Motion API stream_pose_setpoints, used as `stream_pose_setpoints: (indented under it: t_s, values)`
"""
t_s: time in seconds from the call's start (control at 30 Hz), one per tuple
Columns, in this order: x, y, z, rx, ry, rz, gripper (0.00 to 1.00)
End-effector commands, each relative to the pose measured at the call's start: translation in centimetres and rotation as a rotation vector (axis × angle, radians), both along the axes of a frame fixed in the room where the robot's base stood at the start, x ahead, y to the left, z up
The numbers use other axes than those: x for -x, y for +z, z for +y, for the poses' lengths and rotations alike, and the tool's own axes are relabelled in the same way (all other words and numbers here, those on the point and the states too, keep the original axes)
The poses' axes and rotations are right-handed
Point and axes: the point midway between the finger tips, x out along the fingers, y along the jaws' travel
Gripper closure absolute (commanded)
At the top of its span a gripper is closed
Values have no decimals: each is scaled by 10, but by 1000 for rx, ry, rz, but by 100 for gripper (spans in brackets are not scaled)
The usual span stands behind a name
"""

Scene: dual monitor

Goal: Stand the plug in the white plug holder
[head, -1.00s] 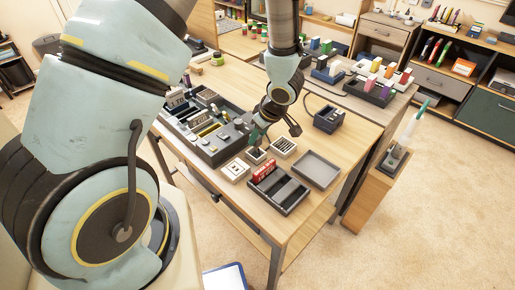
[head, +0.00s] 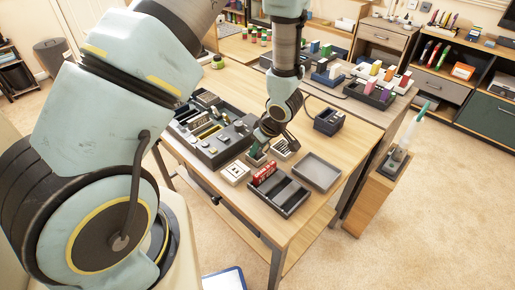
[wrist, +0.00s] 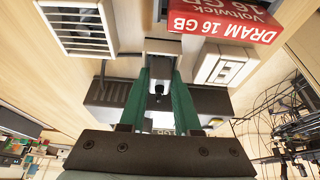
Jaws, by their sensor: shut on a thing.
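My gripper (wrist: 160,82) is shut on the dark plug (wrist: 160,70), which sits between the green fingertips in the wrist view. In the head view my gripper (head: 258,152) is low over the table, and the plug is hard to make out there. A small pale holder (wrist: 160,46) lies straight beyond the fingertips, between two other white blocks; I take it for the white plug holder. In the head view it is mostly hidden under my gripper. I cannot tell whether the plug touches it or is inside it.
A slotted white block (wrist: 82,25) and a white socket block (wrist: 222,66) flank the holder closely. A red DRAM box (head: 264,174) stands in a dark tray (head: 290,197). A grey tray (head: 317,171) is to its right. A large dark console (head: 222,150) lies to the left.

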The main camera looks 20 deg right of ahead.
Motion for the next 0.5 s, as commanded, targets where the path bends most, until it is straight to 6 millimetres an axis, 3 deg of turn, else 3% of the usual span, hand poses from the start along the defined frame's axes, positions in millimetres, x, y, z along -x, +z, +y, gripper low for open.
stream_pose_setpoints:
  t_s: [0.03,0.17,0.2,0.43,0.5]
  values:
    - [3,-11,2,-3,1,13,100]
    - [3,-13,2,-2,1,14,100]
    - [3,-13,2,-1,1,15,64]
    - [3,-10,2,-1,2,15,39]
    - [3,-3,2,-1,2,15,39]
